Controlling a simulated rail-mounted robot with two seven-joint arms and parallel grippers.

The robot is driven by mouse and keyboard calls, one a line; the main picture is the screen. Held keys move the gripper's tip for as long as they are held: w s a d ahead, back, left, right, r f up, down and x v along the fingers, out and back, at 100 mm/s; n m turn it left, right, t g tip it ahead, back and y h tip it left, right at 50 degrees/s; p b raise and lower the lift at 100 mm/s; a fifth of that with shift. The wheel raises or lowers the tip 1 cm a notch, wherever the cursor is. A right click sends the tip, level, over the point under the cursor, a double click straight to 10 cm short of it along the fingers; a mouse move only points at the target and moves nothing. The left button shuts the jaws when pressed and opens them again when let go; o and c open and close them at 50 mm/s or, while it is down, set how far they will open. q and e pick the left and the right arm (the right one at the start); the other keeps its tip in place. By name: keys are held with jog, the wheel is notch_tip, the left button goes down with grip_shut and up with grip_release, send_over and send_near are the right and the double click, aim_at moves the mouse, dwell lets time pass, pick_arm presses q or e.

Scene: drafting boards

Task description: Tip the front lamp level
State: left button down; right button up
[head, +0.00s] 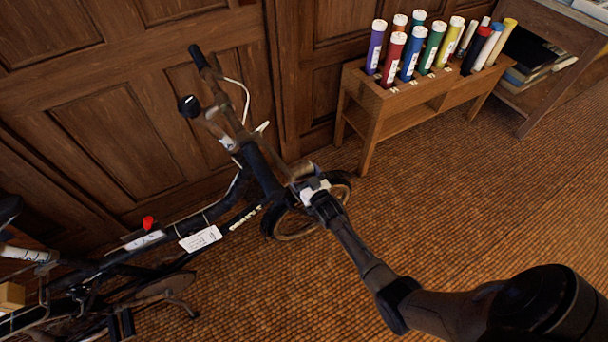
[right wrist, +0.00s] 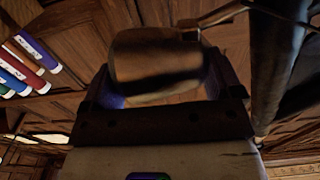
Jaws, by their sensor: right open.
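The front lamp (head: 302,171) is a small, worn brown lamp at the front of the dark bicycle (head: 262,172), above the front wheel. In the right wrist view the lamp (right wrist: 157,62) is a blurred, rounded brown body on a thin bracket. My right gripper (head: 314,188) reaches it from the lower right. In the right wrist view its open fingers (right wrist: 165,90) stand on either side of the lamp; I cannot tell whether they touch it. The lamp's exact tilt is hard to read. My left gripper is not in view.
The bicycle leans near wood-panelled doors (head: 120,130), with a white tag (head: 200,238) on its frame. A wooden rack (head: 390,100) of coloured tubes stands at the back, beside a shelf (head: 545,85) with books. The woven floor (head: 450,200) at right is clear.

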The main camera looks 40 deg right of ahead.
jog(key=shift+s+a+r, duration=0.1)
jog(key=shift+s, duration=0.3)
jog(key=p+v, duration=0.5)
jog(key=v, duration=0.8)
jog(key=shift+w, duration=0.1)
